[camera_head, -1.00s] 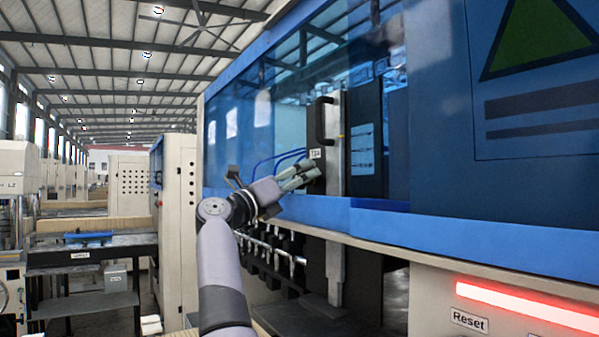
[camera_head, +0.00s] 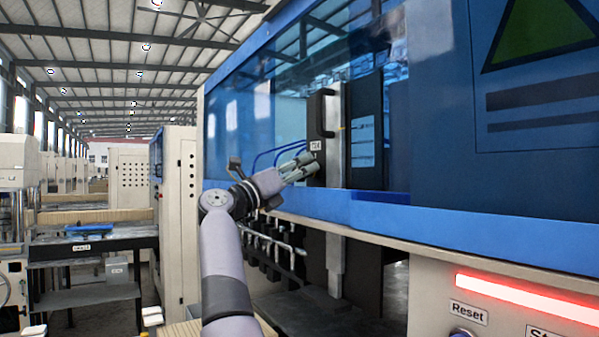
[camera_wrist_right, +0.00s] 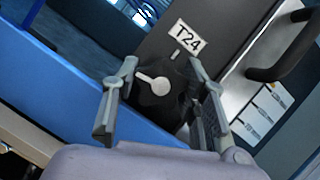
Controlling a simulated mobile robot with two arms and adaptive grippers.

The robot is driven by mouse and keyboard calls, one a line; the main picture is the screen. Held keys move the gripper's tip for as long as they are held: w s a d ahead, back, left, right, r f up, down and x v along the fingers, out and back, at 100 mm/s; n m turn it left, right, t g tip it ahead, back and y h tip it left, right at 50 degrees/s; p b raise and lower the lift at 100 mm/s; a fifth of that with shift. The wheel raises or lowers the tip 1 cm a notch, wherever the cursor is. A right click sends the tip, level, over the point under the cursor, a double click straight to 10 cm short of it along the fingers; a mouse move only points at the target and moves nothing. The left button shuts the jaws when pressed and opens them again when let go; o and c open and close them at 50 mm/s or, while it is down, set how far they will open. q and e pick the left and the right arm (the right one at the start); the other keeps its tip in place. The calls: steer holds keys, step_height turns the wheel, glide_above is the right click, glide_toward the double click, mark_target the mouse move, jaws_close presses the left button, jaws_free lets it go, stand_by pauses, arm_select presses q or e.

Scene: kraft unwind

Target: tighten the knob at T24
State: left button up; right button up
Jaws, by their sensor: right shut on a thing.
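The black round knob (camera_wrist_right: 165,97) with a pale pointer sits on a dark panel under the white T24 label (camera_wrist_right: 187,38). My left gripper is not in view.
A black handle (camera_head: 317,113) stands above the label on the panel. A blue ledge (camera_head: 400,213) runs along the machine below the gripper. Blue hoses (camera_head: 270,154) curve behind the gripper. A Reset sign (camera_head: 468,312) and a red light strip (camera_head: 530,297) are at lower right.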

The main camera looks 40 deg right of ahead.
steer(key=shift+c, duration=0.5)
steer(key=shift+r+m+p, duration=0.15)
steer(key=shift+m+p, duration=0.35)
steer(key=shift+p, duration=0.25)
steer(key=m+g+p, duration=0.2)
steer(key=m+p, duration=0.1)
steer(key=m, duration=0.1)
steer(key=shift+r+g+p, duration=0.1)
steer(key=shift+g+p, duration=0.3)
steer(key=shift+m+g+h+p, duration=0.3)
steer(key=shift+m+g+p, duration=0.1)
steer(key=shift+m, duration=0.6)
steer(key=shift+d+f+m+g, duration=0.15)
steer(key=shift+m+g, duration=0.3)
steer(key=shift+m, duration=0.35)
steer(key=shift+a+f+m+g, duration=0.15)
steer(key=shift+m+g, duration=0.3)
steer(key=shift+m, duration=0.35)
steer(key=shift+d, duration=0.1)
